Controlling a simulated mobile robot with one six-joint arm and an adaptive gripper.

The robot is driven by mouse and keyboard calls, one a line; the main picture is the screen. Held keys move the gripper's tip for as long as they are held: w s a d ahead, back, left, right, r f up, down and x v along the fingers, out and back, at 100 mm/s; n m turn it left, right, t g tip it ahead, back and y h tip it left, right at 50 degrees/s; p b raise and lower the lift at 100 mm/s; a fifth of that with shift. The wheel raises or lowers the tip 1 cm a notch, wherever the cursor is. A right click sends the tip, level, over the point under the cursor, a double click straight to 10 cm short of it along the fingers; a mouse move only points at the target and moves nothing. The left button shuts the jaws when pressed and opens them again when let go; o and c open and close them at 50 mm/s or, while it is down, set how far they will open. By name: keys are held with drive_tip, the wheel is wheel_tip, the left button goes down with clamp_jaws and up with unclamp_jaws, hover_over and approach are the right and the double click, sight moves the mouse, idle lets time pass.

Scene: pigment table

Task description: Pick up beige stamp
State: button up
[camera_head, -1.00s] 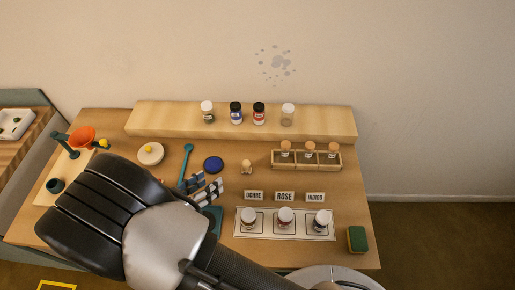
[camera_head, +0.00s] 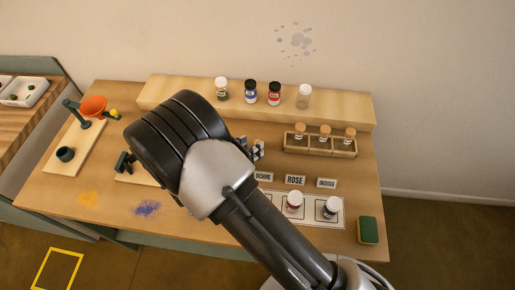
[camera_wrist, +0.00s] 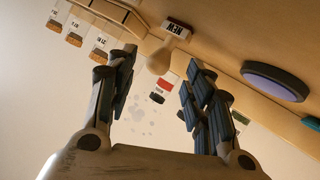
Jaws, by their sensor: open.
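The beige stamp (camera_wrist: 159,60) shows in the wrist view at the top centre, with a rounded beige handle and a lettered label on its base. The picture is turned over, so its handle points down toward my gripper (camera_wrist: 162,78). My gripper is open, with one finger to each side of the handle's line. No contact shows. In the head view my gripper (camera_head: 251,148) is mostly behind my arm, with only finger parts showing, and the stamp is hidden there.
A blue ink pad (camera_wrist: 274,81) lies right of the stamp in the wrist view. A rack of corked vials (camera_head: 320,145), name signs (camera_head: 295,180), jars (camera_head: 294,202) and a sponge (camera_head: 368,230) stand to the right. A shelf (camera_head: 345,105) with bottles runs behind.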

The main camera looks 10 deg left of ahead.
sight(257, 141)
drive_tip(key=b+x, duration=0.1)
drive_tip(key=x, duration=0.3)
drive_tip(key=shift+d+f, duration=0.1)
drive_tip(key=shift+d, duration=0.1)
drive_tip(key=shift+c, duration=0.3)
drive_tip(key=c, duration=1)
wheel_tip(257, 141, up, 20)
drive_tip(key=p, duration=0.6)
clamp_jaws()
